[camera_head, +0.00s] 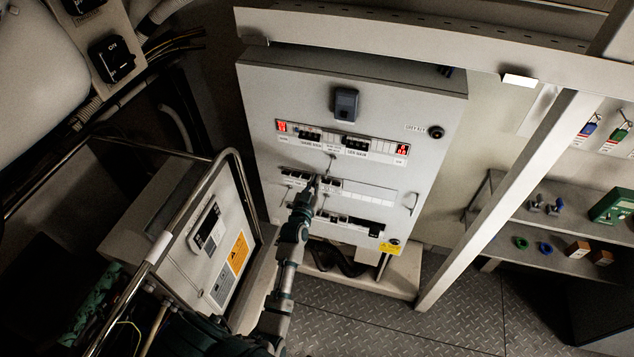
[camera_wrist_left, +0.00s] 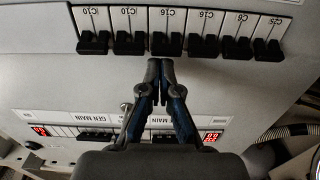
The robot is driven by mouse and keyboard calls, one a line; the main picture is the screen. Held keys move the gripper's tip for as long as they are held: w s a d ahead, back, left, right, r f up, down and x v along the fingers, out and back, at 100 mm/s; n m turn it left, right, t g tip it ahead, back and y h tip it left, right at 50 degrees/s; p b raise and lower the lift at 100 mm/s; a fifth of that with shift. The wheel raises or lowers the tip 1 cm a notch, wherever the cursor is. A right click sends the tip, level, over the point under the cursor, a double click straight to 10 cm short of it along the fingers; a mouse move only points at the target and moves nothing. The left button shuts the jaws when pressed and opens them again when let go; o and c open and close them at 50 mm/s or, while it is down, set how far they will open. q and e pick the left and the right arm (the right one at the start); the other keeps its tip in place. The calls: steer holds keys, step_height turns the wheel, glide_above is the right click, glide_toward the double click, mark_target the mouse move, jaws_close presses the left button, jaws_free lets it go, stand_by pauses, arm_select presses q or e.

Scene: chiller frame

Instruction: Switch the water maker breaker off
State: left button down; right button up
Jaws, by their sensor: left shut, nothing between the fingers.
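The grey breaker panel (camera_head: 400,100) stands ahead with rows of breakers. My left gripper (camera_head: 316,183) reaches up from below to the upper row of small breakers (camera_head: 296,175). In the left wrist view, which is upside down, the left gripper (camera_wrist_left: 161,65) is shut and empty. Its tips are close to the black lever (camera_wrist_left: 168,45) of a breaker marked C16; whether they touch I cannot tell. Several black levers marked C10, C16, C6 and C25 sit in this row. No water maker label is readable, so I cannot tell which breaker it is. My right gripper is not in view.
Two red displays (camera_head: 282,127) flank the GEN MAIN breakers above the row. A metal rail frame (camera_head: 240,180) and box stand at left. A slanted post (camera_head: 500,200) and shelves (camera_head: 560,225) with small items are at right. The floor (camera_head: 450,310) there is clear.

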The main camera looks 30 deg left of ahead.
arm_select(q)
steer(key=shift+w+a, duration=0.2)
steer(key=shift+a, duration=0.3)
steer(key=shift+a+f, duration=0.1)
steer(key=shift+d, duration=0.3)
steer(key=f+p+v, duration=0.1)
steer(key=p+v, duration=0.2)
steer(key=v, duration=0.3)
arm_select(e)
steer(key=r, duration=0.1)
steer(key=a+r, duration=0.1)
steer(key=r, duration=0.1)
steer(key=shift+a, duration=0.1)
arm_select(q)
steer(key=shift+a+f, duration=0.1)
steer(key=shift+f, duration=0.05)
stand_by(0.4)
